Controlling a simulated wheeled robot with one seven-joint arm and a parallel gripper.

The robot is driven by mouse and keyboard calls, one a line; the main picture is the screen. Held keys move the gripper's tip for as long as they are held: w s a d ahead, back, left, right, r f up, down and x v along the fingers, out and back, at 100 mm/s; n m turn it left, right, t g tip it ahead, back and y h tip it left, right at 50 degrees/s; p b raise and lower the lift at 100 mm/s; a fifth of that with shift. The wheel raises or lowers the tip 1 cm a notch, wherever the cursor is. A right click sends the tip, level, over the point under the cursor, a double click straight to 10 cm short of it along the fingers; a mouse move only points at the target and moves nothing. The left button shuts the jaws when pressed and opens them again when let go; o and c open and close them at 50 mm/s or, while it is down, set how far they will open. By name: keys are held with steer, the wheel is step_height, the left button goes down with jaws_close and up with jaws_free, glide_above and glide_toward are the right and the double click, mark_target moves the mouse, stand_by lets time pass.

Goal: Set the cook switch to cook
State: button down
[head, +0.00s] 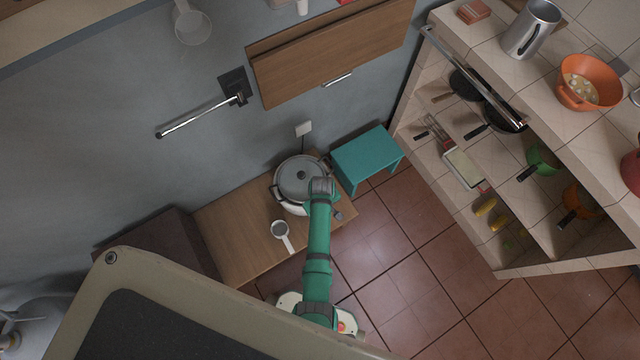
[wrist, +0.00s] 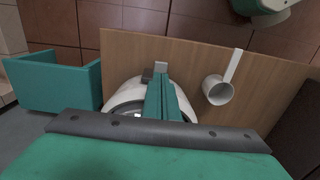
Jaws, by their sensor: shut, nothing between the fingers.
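The rice cooker (head: 299,174) is white with a grey lid and stands on a low wooden bench. Its white body also shows in the wrist view (wrist: 125,98), partly covered by my gripper.
A white cup with a long handle (head: 280,231) is on the bench (head: 232,232) beside the cooker. A teal stool (head: 366,155) stands at the bench's right end. A wall socket (head: 304,129) is behind the cooker. Tiled shelves (head: 480,215) hold pans at right. Tiled floor in front is open.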

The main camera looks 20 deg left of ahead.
steer(key=shift+f, duration=3.05)
